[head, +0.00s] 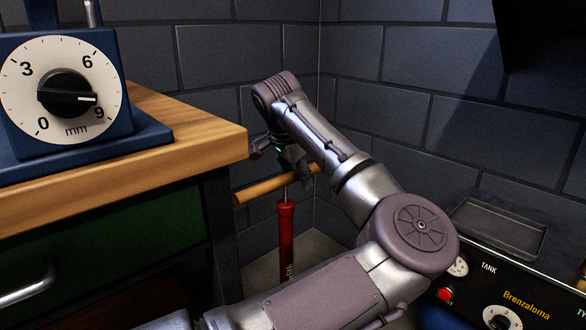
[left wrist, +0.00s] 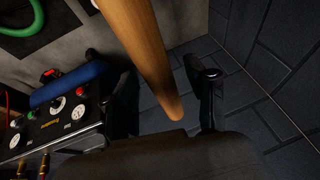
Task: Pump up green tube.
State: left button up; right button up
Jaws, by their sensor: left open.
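A floor pump with a red barrel (head: 286,240) and a wooden T-handle (head: 258,189) stands upright in the corner beside the bench. My left gripper (head: 291,164) is at the handle, its fingers pointing down. In the left wrist view the handle (left wrist: 150,55) runs between the two spread fingers of the left gripper (left wrist: 163,85), with a gap on the right side; I cannot tell whether the left finger touches it. A green ring-like tube (left wrist: 25,32), partly cut off, lies at the top left of that view. My right gripper is not in view.
A wooden bench (head: 190,148) on the left carries a blue box with a mm dial (head: 67,97). A black compressor panel (head: 515,300) with gauges is at the lower right; its blue tank (left wrist: 68,85) shows in the wrist view. Brick walls (head: 400,80) close the corner.

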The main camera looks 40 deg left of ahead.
pick_arm(q)
jog(key=shift+w+f, duration=0.2)
jog(key=shift+f, duration=0.25)
